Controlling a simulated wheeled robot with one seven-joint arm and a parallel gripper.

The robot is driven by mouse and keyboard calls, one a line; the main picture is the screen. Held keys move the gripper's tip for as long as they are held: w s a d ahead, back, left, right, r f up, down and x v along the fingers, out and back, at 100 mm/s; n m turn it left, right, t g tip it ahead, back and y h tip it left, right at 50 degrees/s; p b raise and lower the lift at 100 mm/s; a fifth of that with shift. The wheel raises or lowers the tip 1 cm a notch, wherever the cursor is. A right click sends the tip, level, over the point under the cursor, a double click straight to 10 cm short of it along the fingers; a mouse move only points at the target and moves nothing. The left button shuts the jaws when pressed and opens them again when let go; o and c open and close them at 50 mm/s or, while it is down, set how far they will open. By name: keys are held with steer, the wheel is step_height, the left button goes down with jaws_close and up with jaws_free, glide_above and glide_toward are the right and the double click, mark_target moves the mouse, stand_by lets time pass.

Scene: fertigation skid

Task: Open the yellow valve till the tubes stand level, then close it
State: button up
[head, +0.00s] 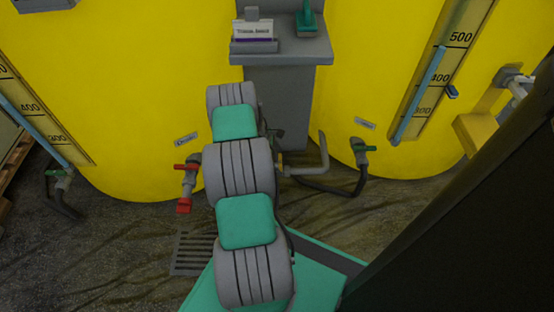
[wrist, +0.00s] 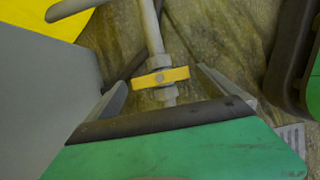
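The yellow valve handle (wrist: 161,77) sits crosswise on a grey pipe in the wrist view. My gripper (wrist: 168,90) is open, with one finger on each side of the handle and visible gaps to both. In the head view my arm hides the valve and most of the gripper. The left sight tube (head: 37,127) shows a blue column beside the 300 and 400 marks; its top is near the picture edge and hard to read.
Two yellow tanks (head: 110,90) flank a grey pedestal (head: 278,100) with a small sign. A red-handled valve (head: 187,180) stands left of my arm. A floor grate (head: 190,253) lies in front.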

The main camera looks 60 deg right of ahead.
steer(key=shift+r, duration=0.1)
steer(key=p+v, duration=0.3)
steer(key=v, duration=0.4)
steer(key=shift+r, duration=0.3)
steer(key=shift+w, duration=0.1)
